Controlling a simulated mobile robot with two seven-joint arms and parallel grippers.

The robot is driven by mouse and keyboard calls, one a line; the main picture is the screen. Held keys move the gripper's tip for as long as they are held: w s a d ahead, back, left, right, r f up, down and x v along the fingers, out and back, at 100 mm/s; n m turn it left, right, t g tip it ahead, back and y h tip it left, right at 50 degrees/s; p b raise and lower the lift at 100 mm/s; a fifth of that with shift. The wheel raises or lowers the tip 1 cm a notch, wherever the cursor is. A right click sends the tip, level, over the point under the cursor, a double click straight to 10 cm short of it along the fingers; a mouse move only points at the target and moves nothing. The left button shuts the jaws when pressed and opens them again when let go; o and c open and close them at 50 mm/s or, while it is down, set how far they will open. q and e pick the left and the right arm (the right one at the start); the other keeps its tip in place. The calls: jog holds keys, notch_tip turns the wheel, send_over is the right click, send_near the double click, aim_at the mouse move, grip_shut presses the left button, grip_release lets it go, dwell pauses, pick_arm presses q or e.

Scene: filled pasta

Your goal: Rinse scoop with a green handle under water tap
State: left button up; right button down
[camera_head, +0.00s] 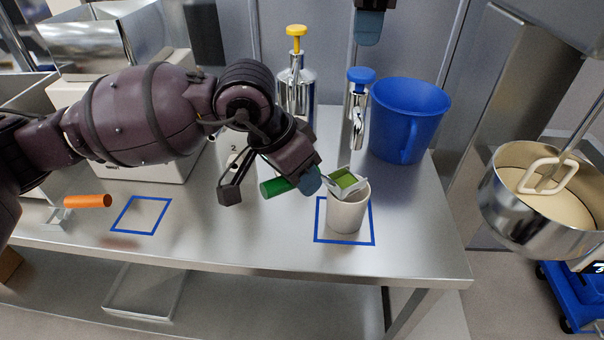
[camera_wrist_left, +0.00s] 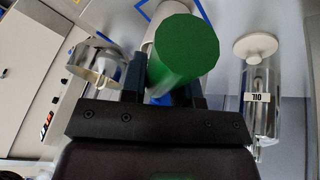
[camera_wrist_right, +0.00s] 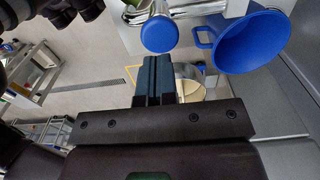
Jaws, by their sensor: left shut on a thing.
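The scoop's green handle (camera_head: 274,188) is held in my left gripper (camera_head: 308,180), whose fingers are shut on it. The scoop's pale metal head (camera_head: 346,183), with green showing inside, is tilted over the mouth of a white cup (camera_head: 348,212). In the left wrist view the round end of the green handle (camera_wrist_left: 185,50) sits between the fingers. A metal tap-like dispenser with a blue top (camera_head: 361,76) stands behind the cup; the blue top (camera_wrist_right: 159,34) also shows in the right wrist view. My right gripper (camera_head: 369,25) is raised at the top, its fingers (camera_wrist_right: 154,80) together and empty.
A blue bucket (camera_head: 400,125) stands right of the blue-topped dispenser. A yellow-topped metal dispenser (camera_head: 296,80) stands to its left. An orange-handled scoop (camera_head: 88,201) lies at the left. A mixer bowl (camera_head: 530,230) is at the far right. The table's front middle is clear.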

aim_at(362, 71)
jog(key=shift+f, duration=1)
jog(key=shift+f, duration=1.85)
dwell(2.6)
jog(key=shift+r, duration=0.1)
dwell(0.7)
jog(key=shift+r, duration=3.5)
